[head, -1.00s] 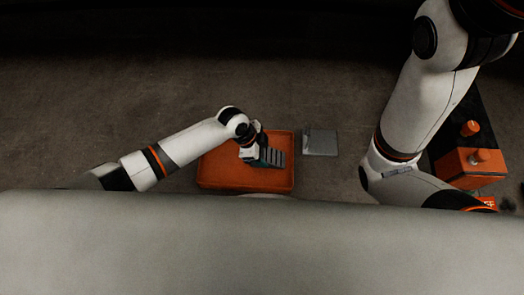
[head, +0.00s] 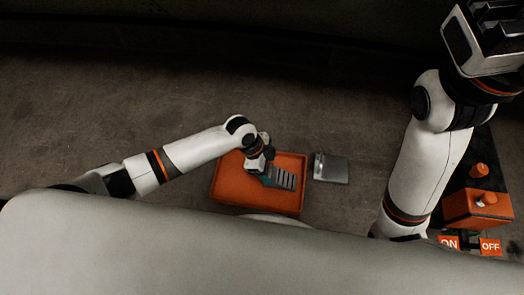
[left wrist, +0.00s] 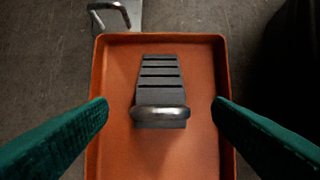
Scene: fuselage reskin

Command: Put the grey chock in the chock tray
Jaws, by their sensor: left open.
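The grey chock (head: 285,178), ridged with several steps and a rounded metal bar at one end, is within the walls of the orange chock tray (head: 229,191). In the left wrist view the chock (left wrist: 160,92) appears to lie on the floor of the tray (left wrist: 222,70). My left gripper (head: 267,179) is above the tray, at the chock's barred end. Its two green fingers (left wrist: 160,112) are spread wide on either side of the chock, with gaps, and hold nothing. My right gripper (head: 492,22) is at the top right, with its fingers cut off or unclear.
A flat grey plate (head: 331,169) with a metal handle lies on the floor just right of the tray. An orange control box (head: 474,208) with knobs and ON and OFF labels stands at the far right. The floor left of and beyond the tray is clear.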

